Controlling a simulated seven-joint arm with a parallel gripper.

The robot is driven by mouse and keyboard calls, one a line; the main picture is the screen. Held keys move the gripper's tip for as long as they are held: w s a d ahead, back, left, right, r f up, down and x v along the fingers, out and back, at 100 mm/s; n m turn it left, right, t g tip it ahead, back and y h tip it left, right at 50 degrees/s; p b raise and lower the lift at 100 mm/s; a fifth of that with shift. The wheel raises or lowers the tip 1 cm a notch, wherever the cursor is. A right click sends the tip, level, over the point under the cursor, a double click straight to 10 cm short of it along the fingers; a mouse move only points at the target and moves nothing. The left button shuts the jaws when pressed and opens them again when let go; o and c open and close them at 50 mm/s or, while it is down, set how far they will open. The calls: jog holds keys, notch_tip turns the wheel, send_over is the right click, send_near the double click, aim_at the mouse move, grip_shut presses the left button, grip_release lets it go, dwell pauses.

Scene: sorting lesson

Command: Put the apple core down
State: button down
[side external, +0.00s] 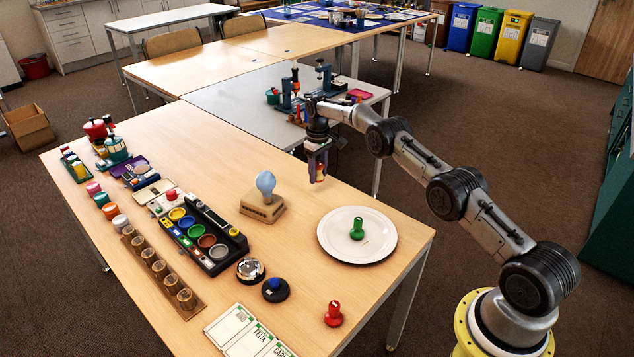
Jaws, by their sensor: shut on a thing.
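My gripper (318,178) points down and is shut on a small reddish and yellow thing, which I take to be the apple core (320,170). The fingers partly hide it, and its shape is too small to make out well. It appears held above the wooden table (330,280), close to its far right edge. I cannot tell the exact height. A white plate (335,250) lies in front of the gripper and to the right, apart from it. A green knob-shaped piece (357,230) stands on the plate.
A light bulb on a wooden base (264,198) stands left of the plate. A red knob-shaped piece (333,315) stands near the front. A tray of colour pots (203,235) and a rack of jars (160,270) fill the left. A grey table (225,98) with tools stands behind.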

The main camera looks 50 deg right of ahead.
aim_at(317, 190)
jog(key=shift+w+d+f, duration=0.1)
jog(key=shift+w+f, duration=0.25)
jog(key=shift+f, duration=1.7)
jog(key=shift+f, duration=0.15)
jog(key=shift+c, duration=1.6)
grip_release()
